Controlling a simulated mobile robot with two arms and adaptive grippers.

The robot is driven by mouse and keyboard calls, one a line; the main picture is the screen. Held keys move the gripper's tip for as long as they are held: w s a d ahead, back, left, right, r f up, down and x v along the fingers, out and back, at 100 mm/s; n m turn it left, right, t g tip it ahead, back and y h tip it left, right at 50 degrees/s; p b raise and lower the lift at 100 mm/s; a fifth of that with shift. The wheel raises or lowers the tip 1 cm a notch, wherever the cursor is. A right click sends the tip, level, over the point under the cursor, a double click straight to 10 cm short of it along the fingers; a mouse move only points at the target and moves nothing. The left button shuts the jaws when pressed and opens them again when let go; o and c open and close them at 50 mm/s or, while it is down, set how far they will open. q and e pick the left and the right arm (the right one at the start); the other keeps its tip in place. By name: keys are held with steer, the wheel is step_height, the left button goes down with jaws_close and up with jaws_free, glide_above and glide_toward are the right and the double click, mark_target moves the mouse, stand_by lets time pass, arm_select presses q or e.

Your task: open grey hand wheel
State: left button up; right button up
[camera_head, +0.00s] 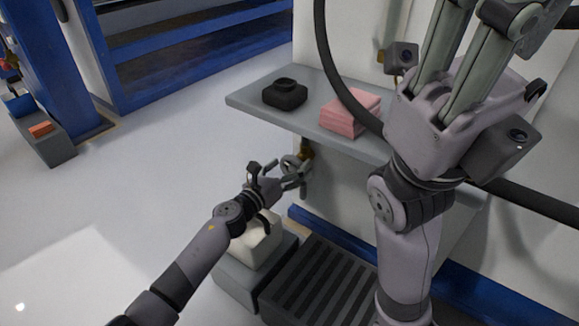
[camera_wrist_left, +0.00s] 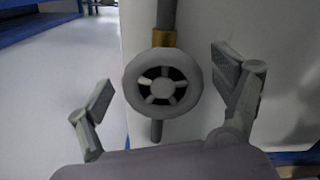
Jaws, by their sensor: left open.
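The grey hand wheel (camera_wrist_left: 162,88) is a round spoked ring on a vertical pipe with a brass fitting above it. In the left wrist view it sits between the spread fingers of my left gripper (camera_wrist_left: 163,84), with clear gaps on both sides. In the head view the wheel (camera_head: 290,162) is small, below the shelf, partly covered by my left gripper (camera_head: 277,173). The left gripper is open and empty. My right gripper (camera_head: 468,65) is large at the upper right, away from the wheel; its fingertips are cut off, so its opening is unclear.
A grey shelf (camera_head: 247,101) above the wheel bears a black object (camera_head: 285,94) and folded pink cloths (camera_head: 349,113). A white block (camera_head: 258,248) stands under my left forearm. A dark slatted grate (camera_head: 325,280) lies below. A black hose (camera_head: 327,60) hangs before the shelf.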

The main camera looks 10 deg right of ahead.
arm_select(q)
steer(key=v, duration=1.2)
steer(key=shift+r, duration=0.1)
